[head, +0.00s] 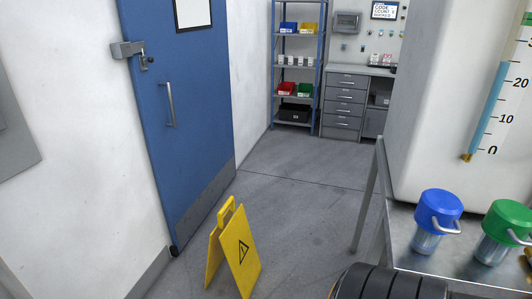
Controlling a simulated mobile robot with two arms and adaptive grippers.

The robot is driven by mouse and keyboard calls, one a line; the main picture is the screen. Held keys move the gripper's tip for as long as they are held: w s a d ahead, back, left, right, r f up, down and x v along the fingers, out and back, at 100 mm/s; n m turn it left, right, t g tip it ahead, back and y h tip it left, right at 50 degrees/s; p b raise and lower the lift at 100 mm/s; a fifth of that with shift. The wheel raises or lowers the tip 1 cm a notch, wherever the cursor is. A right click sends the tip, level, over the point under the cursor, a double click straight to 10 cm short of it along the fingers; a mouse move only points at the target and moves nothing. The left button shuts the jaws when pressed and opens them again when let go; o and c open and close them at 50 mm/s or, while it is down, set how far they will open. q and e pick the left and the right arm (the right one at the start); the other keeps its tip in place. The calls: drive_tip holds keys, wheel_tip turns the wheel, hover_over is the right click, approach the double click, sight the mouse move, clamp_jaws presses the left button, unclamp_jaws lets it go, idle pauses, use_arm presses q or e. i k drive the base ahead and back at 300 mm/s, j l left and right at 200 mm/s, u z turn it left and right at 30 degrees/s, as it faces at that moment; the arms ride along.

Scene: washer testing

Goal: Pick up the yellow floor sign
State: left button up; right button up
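The yellow floor sign (239,256) stands upright on the grey floor in the head view, low and left of centre. It is an A-frame with a handle at its top and a black warning triangle on the panel facing right. Its lower edge is close to the bottom of the picture. It stands a little in front of the blue door and apart from it. Neither of my grippers is in view, and nothing is seen touching the sign.
A blue door (185,100) in a white wall is behind and left. A metal table (405,245) with a blue-lidded jar (438,212) and a green-lidded jar (504,225) is on the right. A black ribbed object (390,285) is at the bottom. Floor beyond the sign is clear.

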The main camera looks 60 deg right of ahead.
sight(232, 238)
drive_tip(key=z, duration=1.45)
drive_tip(key=i+j+u, duration=0.1)
drive_tip(key=i+u, duration=0.25)
drive_tip(key=i, duration=0.5)
drive_tip(key=i+l+u, duration=0.1)
drive_tip(key=i+u, duration=0.2)
drive_tip(key=i, duration=0.55)
